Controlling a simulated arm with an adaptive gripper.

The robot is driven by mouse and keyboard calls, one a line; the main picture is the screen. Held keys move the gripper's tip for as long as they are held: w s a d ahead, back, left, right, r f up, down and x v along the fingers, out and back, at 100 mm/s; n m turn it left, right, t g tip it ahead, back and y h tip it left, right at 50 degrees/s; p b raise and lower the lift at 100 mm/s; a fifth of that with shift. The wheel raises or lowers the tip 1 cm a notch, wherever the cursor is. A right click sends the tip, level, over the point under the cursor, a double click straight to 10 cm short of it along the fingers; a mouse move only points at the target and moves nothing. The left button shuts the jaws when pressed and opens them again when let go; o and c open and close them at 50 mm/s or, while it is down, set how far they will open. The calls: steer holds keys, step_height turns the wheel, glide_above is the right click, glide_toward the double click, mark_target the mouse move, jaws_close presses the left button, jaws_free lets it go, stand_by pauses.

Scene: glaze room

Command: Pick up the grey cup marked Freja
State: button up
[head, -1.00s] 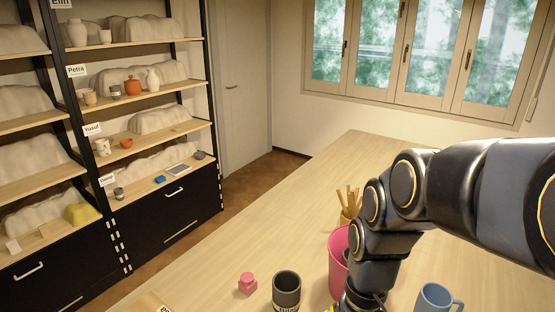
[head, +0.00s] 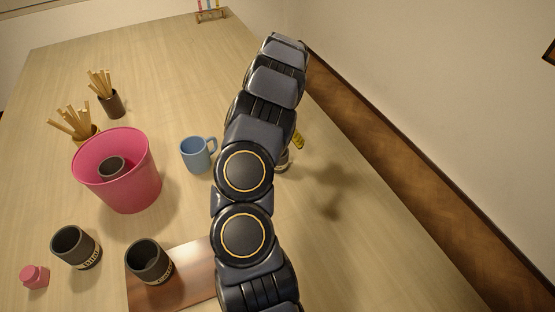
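Three dark grey cups show in the head view. One grey cup (head: 76,249) stands upright on the table at lower left, with a pale label whose lettering I cannot read. A second grey cup (head: 148,264) stands on a brown board (head: 190,280), also with a pale, unreadable label. A third grey cup (head: 111,172) is inside a pink bucket (head: 130,190); only its upper part shows, and no label is seen. I cannot tell which is marked Freja. My arm crosses the middle of the picture, and my gripper's fingers are not visible.
A blue mug (head: 196,155) stands between bucket and arm. A pink jar (head: 35,277) is at lower left. Sticks stand in a dark holder (head: 113,104) and a tan holder. A yellow item (head: 298,140) is partly behind my arm. Table at right is clear.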

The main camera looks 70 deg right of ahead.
mark_target(283, 164)
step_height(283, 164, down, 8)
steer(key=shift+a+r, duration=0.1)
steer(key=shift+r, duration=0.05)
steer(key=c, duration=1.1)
